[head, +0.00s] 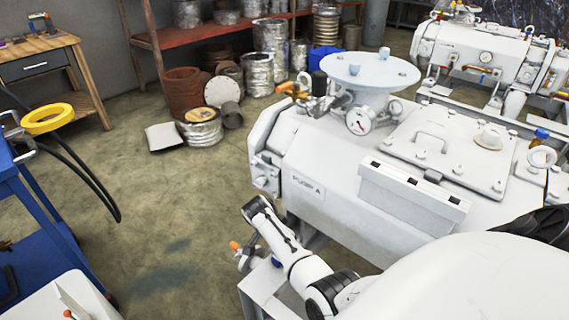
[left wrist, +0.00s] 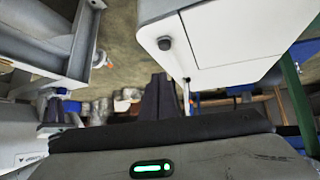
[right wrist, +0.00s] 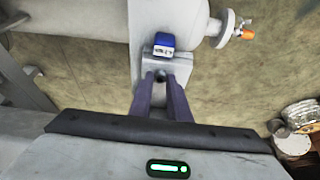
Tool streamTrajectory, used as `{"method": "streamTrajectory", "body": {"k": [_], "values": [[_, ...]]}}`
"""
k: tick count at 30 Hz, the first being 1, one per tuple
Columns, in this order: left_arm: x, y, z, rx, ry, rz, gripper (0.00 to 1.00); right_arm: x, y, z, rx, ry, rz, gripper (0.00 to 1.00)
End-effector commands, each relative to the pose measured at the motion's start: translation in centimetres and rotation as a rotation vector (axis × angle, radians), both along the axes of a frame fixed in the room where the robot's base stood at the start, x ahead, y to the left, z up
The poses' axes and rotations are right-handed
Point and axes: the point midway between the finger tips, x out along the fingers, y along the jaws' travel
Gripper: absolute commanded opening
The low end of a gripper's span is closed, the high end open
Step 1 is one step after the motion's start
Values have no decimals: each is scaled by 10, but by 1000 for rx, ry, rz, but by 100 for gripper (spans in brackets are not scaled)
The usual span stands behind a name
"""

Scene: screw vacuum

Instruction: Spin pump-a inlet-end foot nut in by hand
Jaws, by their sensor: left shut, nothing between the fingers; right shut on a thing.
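Pump-a (head: 345,180) is the large white housing marked PUMP A in the head view. Its grey inlet-end foot (right wrist: 180,65) shows in the right wrist view. My right gripper (right wrist: 160,80) has its fingertips at this foot, closed on a small dark part taken to be the foot nut, mostly hidden between them. A blue block with a white label (right wrist: 164,42) sits just beyond the fingertips. My right arm reaches down beside the pump in the head view, where its fingers are hidden. My left gripper (left wrist: 160,82) is shut and empty, away from the foot, in the left wrist view.
An orange-knobbed valve (head: 235,246) sticks out near the foot. A blue cart (head: 45,235) stands at the left, with a yellow ring (head: 47,118) above it. A white box with a dark knob (left wrist: 225,45) is close to my left gripper. Open floor lies between cart and pump.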

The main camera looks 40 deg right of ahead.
Motion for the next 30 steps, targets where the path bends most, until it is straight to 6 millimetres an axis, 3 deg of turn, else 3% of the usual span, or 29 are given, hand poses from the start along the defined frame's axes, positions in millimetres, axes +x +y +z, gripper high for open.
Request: {"method": "streamTrajectory", "body": {"k": [18, 30], "values": [[-7, 0, -51, -14, 11, -4, 0, 8, -2, -3, 0, -2, -527, 0], [-3, -1, -53, -29, -10, 3, 0, 8, -3, 0, -1, -2, -676, 0]]}}
